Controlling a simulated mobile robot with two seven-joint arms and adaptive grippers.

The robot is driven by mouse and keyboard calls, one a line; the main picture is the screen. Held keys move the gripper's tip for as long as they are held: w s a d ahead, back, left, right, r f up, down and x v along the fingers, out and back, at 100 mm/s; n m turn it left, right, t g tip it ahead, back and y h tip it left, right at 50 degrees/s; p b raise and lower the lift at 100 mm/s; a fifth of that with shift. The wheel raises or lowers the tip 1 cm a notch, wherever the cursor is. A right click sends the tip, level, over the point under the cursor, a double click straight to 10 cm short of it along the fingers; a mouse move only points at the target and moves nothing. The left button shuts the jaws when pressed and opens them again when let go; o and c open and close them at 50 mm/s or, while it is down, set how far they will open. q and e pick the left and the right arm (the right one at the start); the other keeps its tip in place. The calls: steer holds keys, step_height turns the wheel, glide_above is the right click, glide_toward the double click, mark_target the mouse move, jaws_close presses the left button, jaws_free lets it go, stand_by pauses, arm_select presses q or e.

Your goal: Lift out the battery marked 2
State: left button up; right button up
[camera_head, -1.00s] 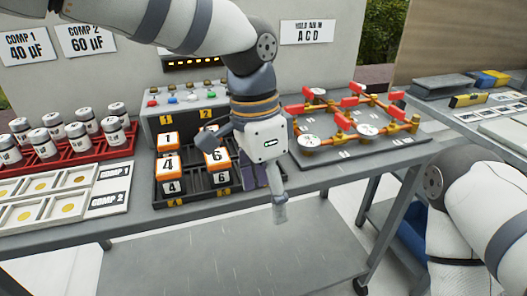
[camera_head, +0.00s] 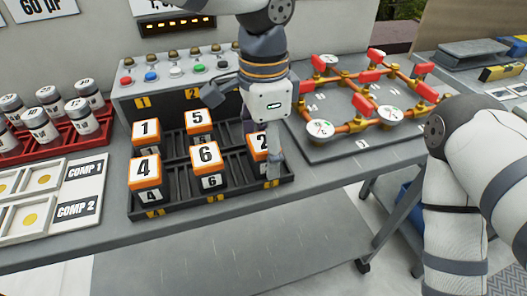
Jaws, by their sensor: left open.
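The jaws are open; the other finger is hidden, and I cannot tell whether either touches the battery. Batteries marked 1 (camera_head: 146,130), 5 (camera_head: 197,120), 4 (camera_head: 145,169) and 6 (camera_head: 206,158) stand in the same tray. My right gripper is out of view.
A control box (camera_head: 170,82) with coloured buttons stands behind the tray. To the right is a board with copper pipes (camera_head: 355,126) and red handles. A red rack of cylinders (camera_head: 75,137) and a white compartment tray (camera_head: 75,187) are at left.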

arm_select(q)
steer(key=shift+f, duration=0.5)
steer(key=c, duration=1.5)
steer(key=shift+w+r, duration=0.1)
steer(key=shift+r, duration=0.05)
steer(key=shift+c, duration=0.2)
